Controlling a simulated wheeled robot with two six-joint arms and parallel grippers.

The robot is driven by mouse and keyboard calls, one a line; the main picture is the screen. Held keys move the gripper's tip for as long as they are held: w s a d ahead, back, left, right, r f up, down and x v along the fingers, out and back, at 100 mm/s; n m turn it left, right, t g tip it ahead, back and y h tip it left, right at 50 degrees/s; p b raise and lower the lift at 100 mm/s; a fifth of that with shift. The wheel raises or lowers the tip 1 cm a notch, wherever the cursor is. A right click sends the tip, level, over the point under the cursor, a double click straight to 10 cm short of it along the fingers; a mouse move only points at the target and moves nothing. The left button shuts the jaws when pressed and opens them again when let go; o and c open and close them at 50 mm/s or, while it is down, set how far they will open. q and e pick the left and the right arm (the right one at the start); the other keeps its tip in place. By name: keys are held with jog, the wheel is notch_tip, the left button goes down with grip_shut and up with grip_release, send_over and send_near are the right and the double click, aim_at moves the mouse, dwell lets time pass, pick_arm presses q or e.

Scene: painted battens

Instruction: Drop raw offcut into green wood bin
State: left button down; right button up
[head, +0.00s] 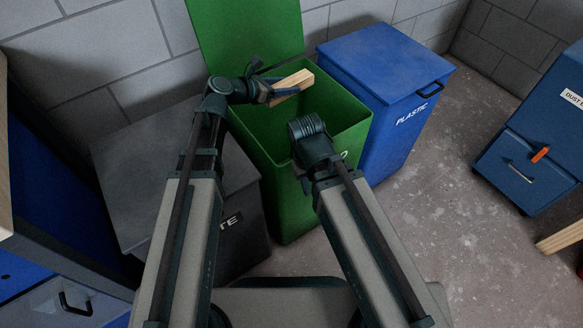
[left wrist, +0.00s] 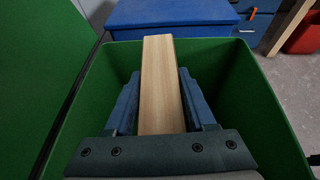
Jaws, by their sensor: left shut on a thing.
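The raw offcut (head: 294,84) is a short, bare, pale wooden block. My left gripper (head: 284,93) is shut on it and holds it over the opening of the green wood bin (head: 355,118). In the left wrist view the offcut (left wrist: 161,85) lies between the two blue fingers, with the bin's green walls (left wrist: 245,95) around and below. The bin's lid (head: 245,30) stands open at the back. My right arm ends in front of the bin's right part (head: 312,140); its fingers are hidden, and it covers most of the bin's label.
A blue plastic bin (head: 385,75) with a closed lid stands right of the green bin. A dark grey bin (head: 150,180) with a closed lid stands at left. A blue cabinet (head: 530,150) is at far right. Bare floor (head: 440,220) lies between.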

pick_arm(q)
jog(key=shift+c, duration=0.7)
grip_release()
jog(key=p+v, duration=0.5)
jog(key=v, duration=0.8)
jog(key=shift+s+a, duration=0.25)
jog(key=shift+s, duration=0.05)
